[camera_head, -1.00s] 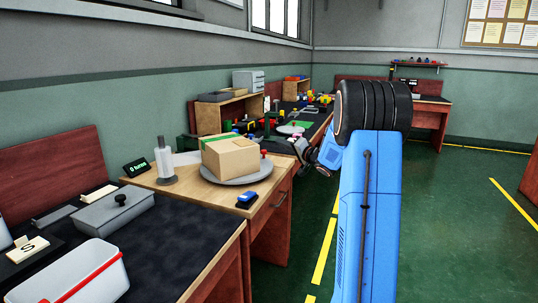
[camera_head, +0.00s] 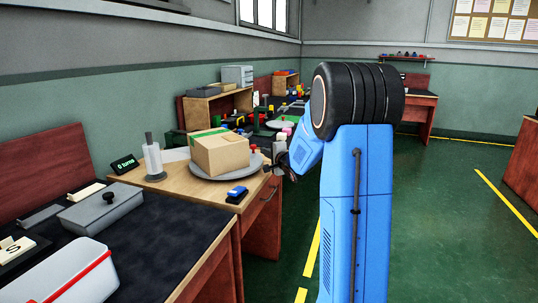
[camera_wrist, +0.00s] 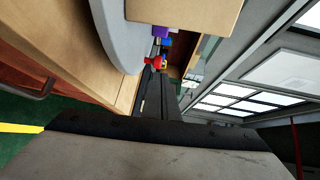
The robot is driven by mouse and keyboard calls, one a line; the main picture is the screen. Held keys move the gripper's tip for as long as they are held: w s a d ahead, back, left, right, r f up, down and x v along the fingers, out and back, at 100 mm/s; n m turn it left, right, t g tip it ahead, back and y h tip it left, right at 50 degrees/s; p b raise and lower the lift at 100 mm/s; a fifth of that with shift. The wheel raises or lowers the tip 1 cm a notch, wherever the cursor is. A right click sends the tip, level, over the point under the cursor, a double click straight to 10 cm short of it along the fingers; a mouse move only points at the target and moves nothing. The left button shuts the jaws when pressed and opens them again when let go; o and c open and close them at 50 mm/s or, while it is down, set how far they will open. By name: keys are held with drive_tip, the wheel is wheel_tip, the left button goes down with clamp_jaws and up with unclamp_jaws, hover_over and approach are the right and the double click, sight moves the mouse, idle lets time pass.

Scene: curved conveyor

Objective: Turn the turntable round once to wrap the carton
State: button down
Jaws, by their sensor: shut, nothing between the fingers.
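The tan carton (camera_head: 220,155) with a green strip on top sits on the grey round turntable (camera_head: 208,176). A red knob (camera_head: 253,148) shows at the turntable's far right edge. My gripper (camera_head: 270,168) is shut and empty, close beside the right rim; whether it touches is unclear. The wrist view shows the shut fingers (camera_wrist: 160,95) pointing past the turntable edge (camera_wrist: 118,40), with the carton (camera_wrist: 185,10) above and the red knob (camera_wrist: 155,63) just ahead of the tips. A display (camera_head: 124,164) reads "0 turns".
A roll on a post (camera_head: 153,160) stands left of the carton. A blue item (camera_head: 237,192) lies at the wooden table's front edge. Green floor to the right is open.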

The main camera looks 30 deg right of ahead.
sight(255, 146)
drive_tip(key=w, duration=0.5)
drive_tip(key=w+f, duration=0.1)
drive_tip(key=w, duration=0.1)
drive_tip(key=shift+w+d, duration=0.35)
